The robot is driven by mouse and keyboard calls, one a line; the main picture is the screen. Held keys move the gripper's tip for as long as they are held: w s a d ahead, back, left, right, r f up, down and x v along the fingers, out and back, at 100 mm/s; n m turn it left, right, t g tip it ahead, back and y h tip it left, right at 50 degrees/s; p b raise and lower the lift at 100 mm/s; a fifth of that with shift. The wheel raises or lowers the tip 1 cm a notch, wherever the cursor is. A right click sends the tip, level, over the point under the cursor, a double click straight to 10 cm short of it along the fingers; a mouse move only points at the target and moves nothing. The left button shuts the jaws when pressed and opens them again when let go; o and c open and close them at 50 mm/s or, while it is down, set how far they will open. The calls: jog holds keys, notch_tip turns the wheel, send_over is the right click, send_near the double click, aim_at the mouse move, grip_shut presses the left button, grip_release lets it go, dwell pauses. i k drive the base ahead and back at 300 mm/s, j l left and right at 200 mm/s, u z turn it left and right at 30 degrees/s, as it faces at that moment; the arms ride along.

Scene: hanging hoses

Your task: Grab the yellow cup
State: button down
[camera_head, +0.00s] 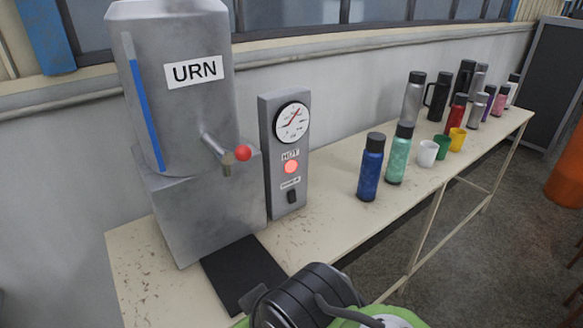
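The yellow cup (457,139) stands upright on the long table, near its front edge and toward the far right. A green cup (441,147) stands just left of it and a red bottle (456,113) stands behind it. Part of my own dark and green arm shows at the bottom middle, far from the yellow cup. My gripper's fingers cannot be made out, so its opening and any hold are hidden.
A white cup (428,153), a teal bottle (399,154) and a blue bottle (371,167) stand left of the cups. Several bottles stand behind and right. A grey urn (178,90) and gauge box (287,150) fill the table's left end. The floor (455,255) in front is open.

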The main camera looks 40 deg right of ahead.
aim_at(458, 136)
jog(key=z, duration=2.45)
